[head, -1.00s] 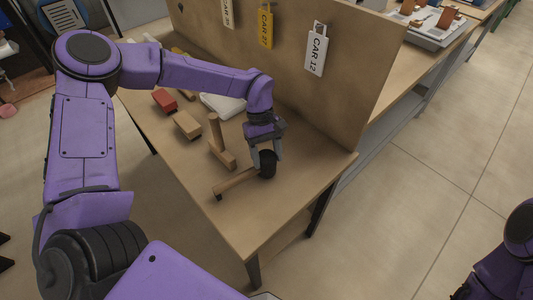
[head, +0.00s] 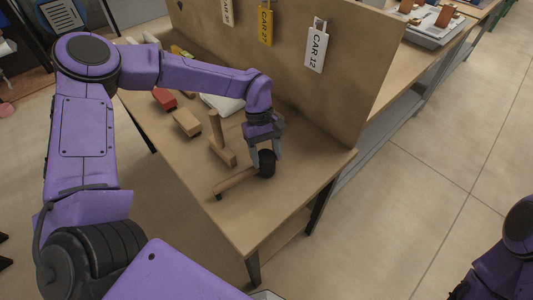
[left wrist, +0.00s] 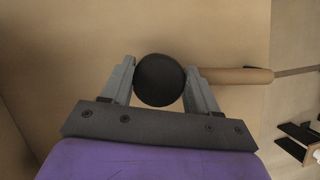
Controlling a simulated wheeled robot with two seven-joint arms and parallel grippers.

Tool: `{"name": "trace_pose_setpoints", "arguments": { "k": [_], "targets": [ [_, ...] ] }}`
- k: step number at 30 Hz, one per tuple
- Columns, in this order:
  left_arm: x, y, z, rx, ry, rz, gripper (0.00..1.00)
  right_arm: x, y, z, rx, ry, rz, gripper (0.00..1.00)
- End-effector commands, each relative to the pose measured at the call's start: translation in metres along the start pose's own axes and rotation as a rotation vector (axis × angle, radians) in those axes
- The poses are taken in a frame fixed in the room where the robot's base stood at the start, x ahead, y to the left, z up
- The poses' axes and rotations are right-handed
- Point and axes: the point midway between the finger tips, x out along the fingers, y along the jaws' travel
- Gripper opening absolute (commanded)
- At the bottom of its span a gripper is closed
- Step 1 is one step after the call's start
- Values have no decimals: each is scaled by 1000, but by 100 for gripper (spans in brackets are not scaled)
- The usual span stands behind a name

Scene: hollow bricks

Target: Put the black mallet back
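The black mallet has a black cylindrical head (head: 267,165) and a light wooden handle (head: 236,183). It lies low at the near end of the wooden table, its handle pointing left and toward the front. My left gripper (head: 266,155) comes down from above with one finger on each side of the head. In the left wrist view, the round head (left wrist: 159,80) sits between the fingertips, which appear to touch it, and the handle (left wrist: 235,75) runs out to the right past one finger. Only part of my right arm shows at the lower right; its gripper is out of view.
A wooden post on a base (head: 217,135) stands just behind the mallet. A tan block (head: 187,122), a red block (head: 164,98) and a white item (head: 222,104) lie farther back. An upright board (head: 350,80) with hanging tags borders the table's right side. The front corner is clear.

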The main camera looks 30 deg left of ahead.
Motion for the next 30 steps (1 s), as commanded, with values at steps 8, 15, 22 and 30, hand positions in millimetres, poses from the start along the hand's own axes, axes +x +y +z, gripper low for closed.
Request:
{"name": "trace_pose_setpoints", "arguments": {
  "k": [8, 15, 22, 30],
  "targets": [
    [0, 0, 0, 0, 0, 1, 90, 0, 0, 0, 0, 0, 0, 43],
    [-15, 1, -1, 1, 2, 5, 90, 4, 0, 2, 0, 0, 0, 43],
    [-70, 1, -1, 0, 3, 6, 90, 12, -1, 5, 0, 0, 0, 43],
    [-105, 0, 0, 0, 0, 2, 90, 14, -1, 6, 0, 0, 0, 43]
  ]
}}
